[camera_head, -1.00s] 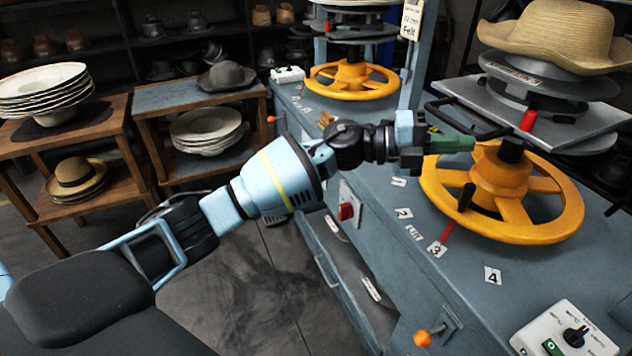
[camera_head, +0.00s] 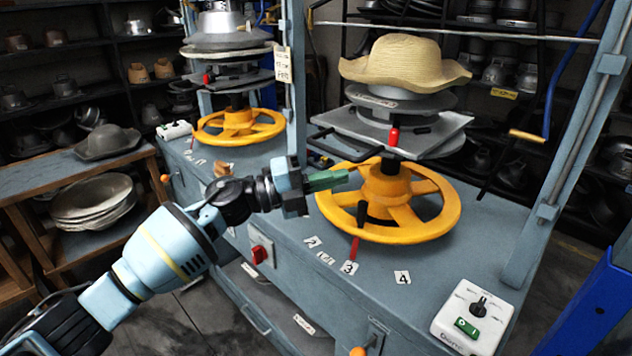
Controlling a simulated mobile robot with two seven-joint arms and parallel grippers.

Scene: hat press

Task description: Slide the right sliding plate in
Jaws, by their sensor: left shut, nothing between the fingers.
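The right sliding plate (camera_head: 436,142) is a flat grey slab on the right press, under the straw hat and its round grey mould. It juts out to the right of the mould. A black bar handle (camera_head: 322,134) sticks out at its left front. My left gripper (camera_head: 332,180) has green fingertips and is shut and empty. In the picture it lies just below the handle and at the left side of the yellow handwheel (camera_head: 440,205). I cannot tell if it touches the wheel. My right gripper is not in view.
The straw hat (camera_head: 403,62) sits on top of the right press. A red-tipped lever (camera_head: 393,137) stands in front of the plate. A second press with a yellow wheel (camera_head: 240,126) stands at left. A white control box (camera_head: 473,318) is at the bench's front right. A blue-grey post (camera_head: 560,150) rises at right.

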